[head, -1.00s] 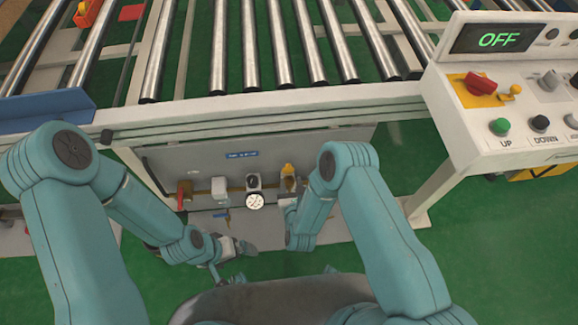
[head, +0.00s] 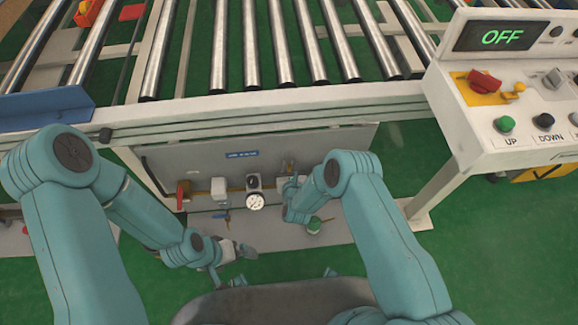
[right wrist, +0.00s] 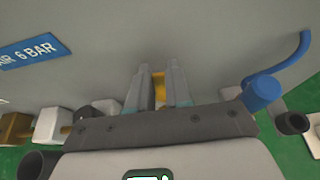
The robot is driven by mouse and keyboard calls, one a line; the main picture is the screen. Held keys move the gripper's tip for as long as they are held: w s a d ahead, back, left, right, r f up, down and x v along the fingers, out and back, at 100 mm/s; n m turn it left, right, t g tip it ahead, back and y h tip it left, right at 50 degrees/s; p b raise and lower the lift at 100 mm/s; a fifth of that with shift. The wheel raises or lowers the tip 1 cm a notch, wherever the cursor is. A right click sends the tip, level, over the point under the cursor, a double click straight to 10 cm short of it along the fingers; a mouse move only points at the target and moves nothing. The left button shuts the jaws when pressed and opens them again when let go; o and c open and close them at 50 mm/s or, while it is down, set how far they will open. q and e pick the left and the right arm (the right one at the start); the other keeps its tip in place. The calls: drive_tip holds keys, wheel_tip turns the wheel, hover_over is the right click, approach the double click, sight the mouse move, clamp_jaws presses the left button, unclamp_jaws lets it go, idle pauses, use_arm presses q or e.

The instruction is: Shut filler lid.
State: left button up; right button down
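The filler fitting (head: 288,168) is at the right part of the grey panel under the roller conveyor. My right gripper (head: 291,187) is at this fitting and partly covers it. I cannot make out the lid clearly in the head view. In the right wrist view, the right gripper's fingers (right wrist: 159,88) stand a narrow gap apart, with a yellow piece (right wrist: 159,86) showing between them. Whether they grip it or it lies behind them is unclear. My left gripper (head: 240,252) is low in front of the panel, away from the filler; its fingertips are too small to judge.
The control console (head: 505,100) reads OFF at the right. The conveyor's front rail (head: 250,105) is above the panel.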

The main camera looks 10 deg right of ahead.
sight(289, 166)
drive_tip(key=shift+f, duration=0.1)
drive_tip(key=shift+s+f+t+b, duration=0.2)
drive_tip(key=shift+t+b, duration=0.1)
drive_tip(key=shift+b, duration=0.3)
drive_tip(key=s+t+b, duration=0.1)
drive_tip(key=t+b, duration=0.1)
drive_tip(key=b, duration=0.1)
drive_tip(key=s+f+t+b, duration=0.1)
drive_tip(key=t+b, duration=0.1)
drive_tip(key=b, duration=0.1)
drive_tip(key=shift+s+f+t+b, duration=0.1)
drive_tip(key=shift+s+t+b, duration=0.2)
drive_tip(key=shift+t+b, duration=0.1)
drive_tip(key=shift+s+t+b, duration=0.35)
drive_tip(key=shift+t+b, duration=0.45)
drive_tip(key=shift+b, duration=0.3)
drive_tip(key=c, duration=1.2)
unclamp_jaws()
drive_tip(key=shift+o, duration=0.8)
